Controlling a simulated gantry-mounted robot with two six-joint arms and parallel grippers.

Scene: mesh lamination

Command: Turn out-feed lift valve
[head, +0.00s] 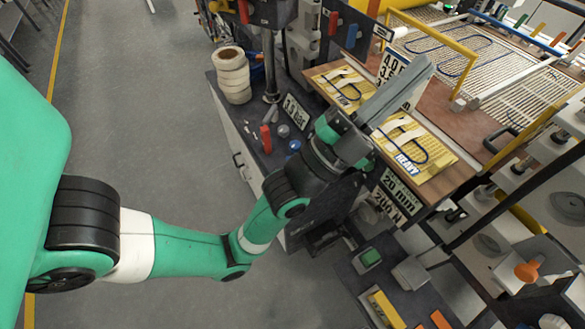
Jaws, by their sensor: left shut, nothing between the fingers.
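My left arm reaches in from the left, and its left gripper (424,70) is over the machine's work table. Its long grey fingers are together, with nothing seen between them, and point up and right. They cover part of the sign and the mesh samples below. I cannot tell which one is the out-feed lift valve. My right gripper is not in view.
A stack of white rolls (232,76) stands on the bench left of a vertical post. Yellow mesh sample boards (440,165) lie on the brown table edge. A yellow rail (450,45) rises behind. A green-screened device (370,257) sits below. The grey floor (140,120) at left is clear.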

